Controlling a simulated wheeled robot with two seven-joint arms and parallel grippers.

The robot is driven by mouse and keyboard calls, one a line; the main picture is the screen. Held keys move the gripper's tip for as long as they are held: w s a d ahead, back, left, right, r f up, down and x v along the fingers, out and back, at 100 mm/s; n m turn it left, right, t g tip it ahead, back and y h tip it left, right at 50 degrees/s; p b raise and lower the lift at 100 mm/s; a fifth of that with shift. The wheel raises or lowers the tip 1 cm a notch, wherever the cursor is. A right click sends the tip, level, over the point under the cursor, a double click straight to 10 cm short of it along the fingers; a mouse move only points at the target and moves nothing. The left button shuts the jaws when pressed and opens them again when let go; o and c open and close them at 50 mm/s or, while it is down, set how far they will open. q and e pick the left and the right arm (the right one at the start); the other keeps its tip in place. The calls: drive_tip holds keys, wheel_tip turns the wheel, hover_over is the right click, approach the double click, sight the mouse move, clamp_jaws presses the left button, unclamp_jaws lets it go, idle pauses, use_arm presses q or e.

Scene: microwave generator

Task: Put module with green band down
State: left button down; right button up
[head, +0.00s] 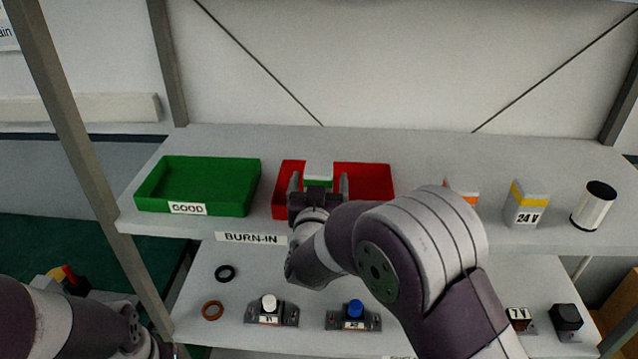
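The module with the green band (318,171) has a white top and shows at the red bin (367,181) on the upper shelf. Its lower part is hidden behind my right gripper, so I cannot see whether it rests on the bin floor. My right gripper (318,184) reaches over the bin's front side, with one finger on each side of the module. A narrow gap shows between each finger and the module, so the gripper looks open. My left arm is at the lower left; its gripper is outside the picture.
The green GOOD bin (220,187) stands left of the red bin. An orange-banded module (462,189), a yellow-banded 24 V module (527,205) and a white cylinder (594,206) stand to the right. The BURN-IN shelf below holds rings and knobbed fixtures (271,311).

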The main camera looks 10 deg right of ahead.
drive_tip(key=shift+r, duration=0.2)
drive_tip(key=b+v, duration=0.3)
drive_tip(key=v, duration=0.9)
drive_tip(key=shift+b, duration=0.35)
